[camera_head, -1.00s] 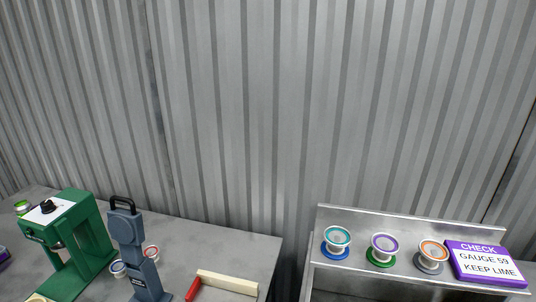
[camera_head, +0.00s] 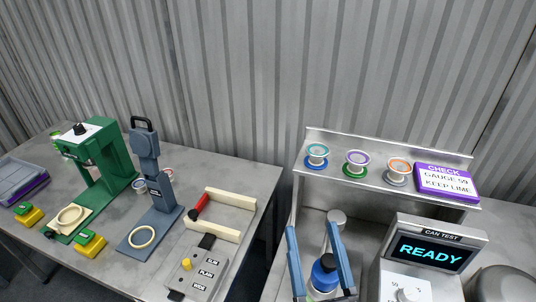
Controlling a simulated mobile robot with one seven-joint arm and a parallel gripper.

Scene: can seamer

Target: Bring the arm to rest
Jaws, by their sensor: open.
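My gripper is not in view, and I cannot make out any part of my arm. The can test machine (camera_head: 428,257) stands at the lower right, and its screen (camera_head: 433,251) reads READY. To its left, two upright blue panels stand on either side of a dark blue rounded part (camera_head: 325,272); the bottom of this is cut off by the frame edge.
A green seamer (camera_head: 113,160) and a blue-grey press (camera_head: 146,143) stand on the left table. A grey switch box (camera_head: 205,268) sits near its front. Several cans line a metal shelf (camera_head: 330,142) beside a purple CHECK sign (camera_head: 447,180). A gap separates the tables.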

